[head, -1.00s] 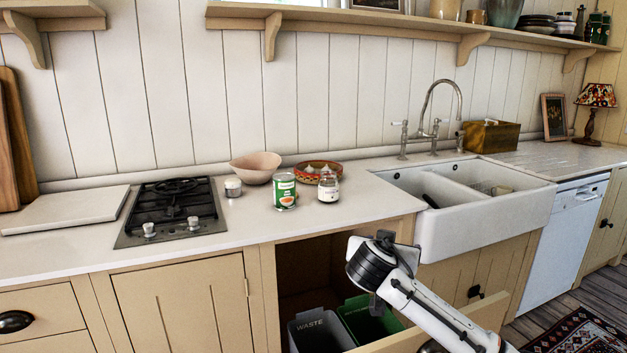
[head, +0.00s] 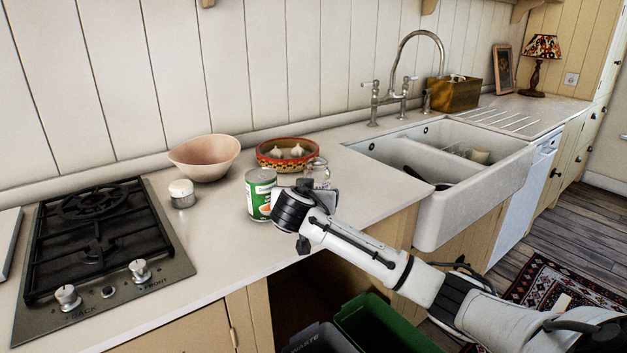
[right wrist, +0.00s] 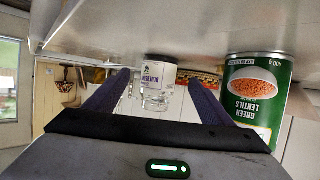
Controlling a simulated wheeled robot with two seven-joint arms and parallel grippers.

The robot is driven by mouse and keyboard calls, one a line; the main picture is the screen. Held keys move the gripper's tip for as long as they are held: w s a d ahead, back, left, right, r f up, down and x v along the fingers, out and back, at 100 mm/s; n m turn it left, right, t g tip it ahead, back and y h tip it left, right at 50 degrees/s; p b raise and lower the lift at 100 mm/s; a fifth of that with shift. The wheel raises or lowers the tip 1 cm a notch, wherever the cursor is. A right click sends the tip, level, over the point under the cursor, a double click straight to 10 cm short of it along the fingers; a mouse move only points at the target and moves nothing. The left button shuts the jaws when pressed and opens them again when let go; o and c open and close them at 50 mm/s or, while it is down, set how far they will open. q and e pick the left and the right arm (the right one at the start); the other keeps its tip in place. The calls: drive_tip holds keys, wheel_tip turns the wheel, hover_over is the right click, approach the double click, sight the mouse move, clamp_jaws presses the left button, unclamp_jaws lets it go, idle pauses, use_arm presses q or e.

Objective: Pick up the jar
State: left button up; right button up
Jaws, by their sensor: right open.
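The jar (head: 320,172) is clear glass and stands on the counter, mostly hidden behind my right gripper in the head view. In the right wrist view the jar (right wrist: 158,78) shows a white label with dark print. It appears upside down between the two fingers. My right gripper (right wrist: 159,84) is open, with one finger to each side of the jar in that picture. No finger is seen touching it, and how deep it sits between them is hard to tell. In the head view my right gripper (head: 309,192) is at the counter's front part. My left gripper is not in view.
A green lentil can (head: 260,193) stands close left of my right gripper; it is large in the wrist view (right wrist: 258,100). A patterned bowl with garlic (head: 285,163) is behind. A pink bowl (head: 204,158), small white-topped pot (head: 181,194), hob (head: 100,240) and sink (head: 440,165) flank it.

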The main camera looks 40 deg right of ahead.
drive_tip(key=shift+r+p+x, duration=0.1)
drive_tip(key=shift+p+x, duration=0.05)
drive_tip(key=shift+x, duration=1.45)
drive_tip(key=shift+r+p+x, duration=0.15)
drive_tip(key=shift+x, duration=1.4)
drive_tip(key=shift+w+d, duration=0.1)
drive_tip(key=c, duration=1.4)
